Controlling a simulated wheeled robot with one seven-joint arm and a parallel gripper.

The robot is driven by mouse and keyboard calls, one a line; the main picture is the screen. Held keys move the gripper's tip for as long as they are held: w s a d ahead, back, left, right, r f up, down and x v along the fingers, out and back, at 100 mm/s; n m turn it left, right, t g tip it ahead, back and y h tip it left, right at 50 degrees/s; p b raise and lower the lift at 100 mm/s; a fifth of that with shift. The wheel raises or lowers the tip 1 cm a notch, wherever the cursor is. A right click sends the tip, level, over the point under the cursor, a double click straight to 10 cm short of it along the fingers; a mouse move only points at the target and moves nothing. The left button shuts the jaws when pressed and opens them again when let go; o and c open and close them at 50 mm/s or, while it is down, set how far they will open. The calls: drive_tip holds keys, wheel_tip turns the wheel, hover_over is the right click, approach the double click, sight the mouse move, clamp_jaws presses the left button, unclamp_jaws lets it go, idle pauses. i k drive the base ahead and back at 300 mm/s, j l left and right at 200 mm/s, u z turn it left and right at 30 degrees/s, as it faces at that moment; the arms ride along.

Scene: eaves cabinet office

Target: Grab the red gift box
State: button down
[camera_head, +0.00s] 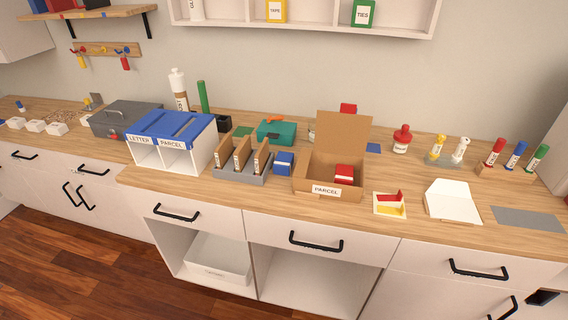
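A small red box (344,173) with a white patch on its front sits inside the open cardboard box labelled PARCEL (325,189). The cardboard box's front wall and sides surround the red box, and its flap stands up at the back. A second red item (348,108) shows behind the raised flap, mostly hidden, so I cannot tell what it is. I cannot tell for sure which of the two is the gift box. My gripper is not in view.
A blue box (284,163) and a grey rack with upright dividers (242,174) stand left of the cardboard box. Drawers with black handles (316,241) are below the counter.

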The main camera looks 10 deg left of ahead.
sight(343, 173)
drive_tip(key=i+l+u, duration=0.2)
drive_tip(key=i+u, duration=0.15)
drive_tip(key=i+l+u, duration=0.35)
drive_tip(key=j, duration=0.05)
